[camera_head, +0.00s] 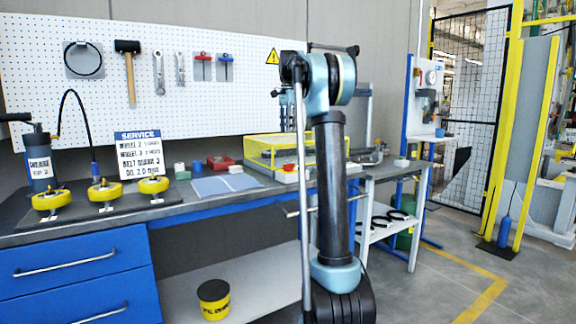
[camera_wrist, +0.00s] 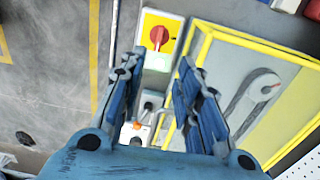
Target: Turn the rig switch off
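The rig switch (camera_wrist: 158,37) is a red round knob on a yellow plate, on a light box, in the upper middle of the wrist view. In the head view, my gripper (camera_head: 287,112) points down above the bench, partly hidden by my arm. A small red-topped piece (camera_head: 289,167), which looks like the switch, sits below it at the yellow frame's front. Contact is not visible.
The yellow-framed guard (camera_head: 262,150) stands on the bench beside the switch; a belt loop (camera_wrist: 250,95) shows inside it. A red box (camera_head: 220,163) and blue sheets (camera_head: 225,185) lie to the left. The pegboard (camera_head: 225,110) is behind.

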